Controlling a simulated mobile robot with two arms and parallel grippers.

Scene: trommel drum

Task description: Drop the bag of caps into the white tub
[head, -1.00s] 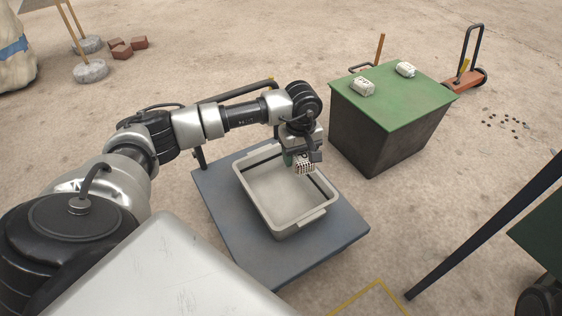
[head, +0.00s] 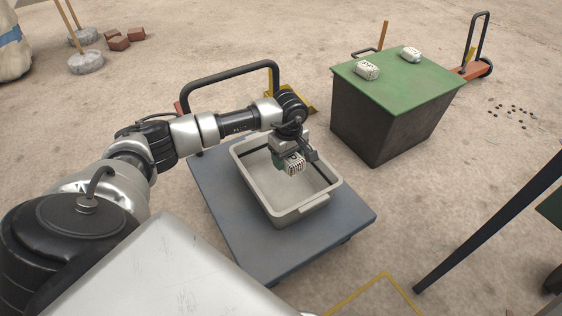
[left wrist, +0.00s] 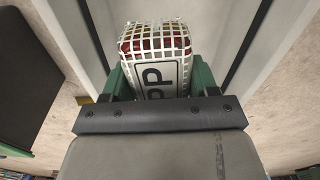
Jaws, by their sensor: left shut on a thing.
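The white tub (head: 300,211) stands on a grey platform cart, empty as far as I can see. My left gripper (head: 291,160) is shut on the bag of caps (head: 293,165), a white mesh bag, and holds it over the tub's opening. In the left wrist view the bag (left wrist: 155,45) sits between the green fingers of the gripper (left wrist: 160,82), with red and yellow caps behind the netting and a label with black letters. Light tub walls show behind it. My right gripper is not in view.
The grey cart (head: 240,245) has a black push handle (head: 228,72) at its far end. A dark bin with a green lid (head: 395,82) stands to the right, with two similar white bags (head: 367,70) on top. A red hand truck (head: 478,68) and bricks (head: 119,43) lie farther off.

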